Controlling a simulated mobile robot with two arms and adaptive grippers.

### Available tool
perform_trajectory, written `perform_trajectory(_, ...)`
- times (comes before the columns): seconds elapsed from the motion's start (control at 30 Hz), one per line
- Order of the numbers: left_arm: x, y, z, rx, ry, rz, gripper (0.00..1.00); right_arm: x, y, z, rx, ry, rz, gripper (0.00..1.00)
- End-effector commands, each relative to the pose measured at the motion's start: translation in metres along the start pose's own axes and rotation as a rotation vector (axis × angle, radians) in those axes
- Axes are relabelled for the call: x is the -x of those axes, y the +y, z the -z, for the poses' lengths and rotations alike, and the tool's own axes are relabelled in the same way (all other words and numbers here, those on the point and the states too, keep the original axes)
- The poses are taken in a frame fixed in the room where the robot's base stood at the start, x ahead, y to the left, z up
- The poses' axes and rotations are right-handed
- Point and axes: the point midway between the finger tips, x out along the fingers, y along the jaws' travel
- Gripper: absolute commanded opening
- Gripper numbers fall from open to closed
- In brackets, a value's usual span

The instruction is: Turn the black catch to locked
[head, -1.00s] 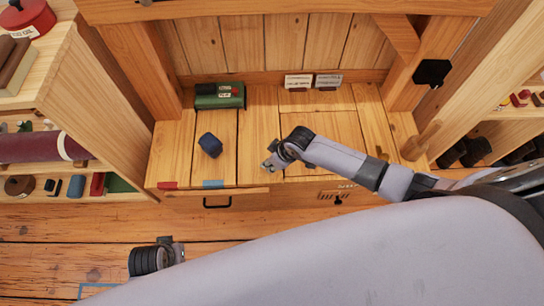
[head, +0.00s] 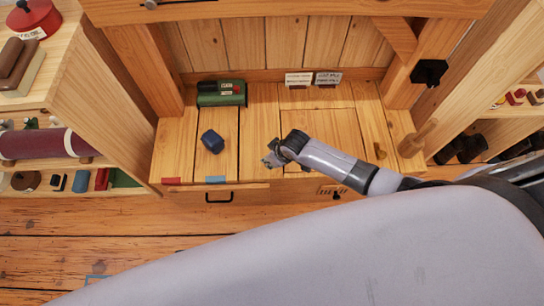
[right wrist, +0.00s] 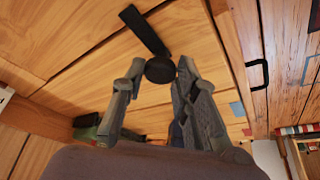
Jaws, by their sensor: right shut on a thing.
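The black catch (right wrist: 146,32) shows in the right wrist view as a flat bar running up and left from a round black hub. My right gripper (right wrist: 160,72) has its two fingers on either side of the hub and is shut on it. In the head view my right gripper (head: 271,158) is low over the wooden desk top (head: 260,115), and it hides the catch there. A red mark (head: 171,181) and a blue mark (head: 215,180) are on the desk's front edge. My left gripper is out of view.
A dark blue block (head: 212,141) stands left of my right gripper. A green box (head: 221,93) and two white cards (head: 299,79) are at the back. A drawer with a black handle (head: 219,197) is below. Shelves flank the desk.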

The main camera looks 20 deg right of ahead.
Motion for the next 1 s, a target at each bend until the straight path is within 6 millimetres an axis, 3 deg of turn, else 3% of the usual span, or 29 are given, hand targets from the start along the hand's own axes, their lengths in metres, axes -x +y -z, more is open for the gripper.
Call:
perform_trajectory(0.13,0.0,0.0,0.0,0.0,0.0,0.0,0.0,0.0,-0.001,0.001,-0.001,0.001,0.002,0.0)
perform_trajectory(0.17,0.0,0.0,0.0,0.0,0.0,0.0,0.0,0.0,-0.001,0.001,-0.001,0.001,0.002,0.29)
perform_trajectory(0.43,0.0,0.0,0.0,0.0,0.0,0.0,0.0,0.0,-0.001,0.0,0.0,0.001,0.001,0.47)
perform_trajectory(0.77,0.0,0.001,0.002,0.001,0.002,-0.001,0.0,0.001,0.0,0.0,0.001,0.0,0.0,0.47)
perform_trajectory(1.0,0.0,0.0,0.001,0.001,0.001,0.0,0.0,0.025,0.0,0.0,0.002,0.002,0.001,0.47)
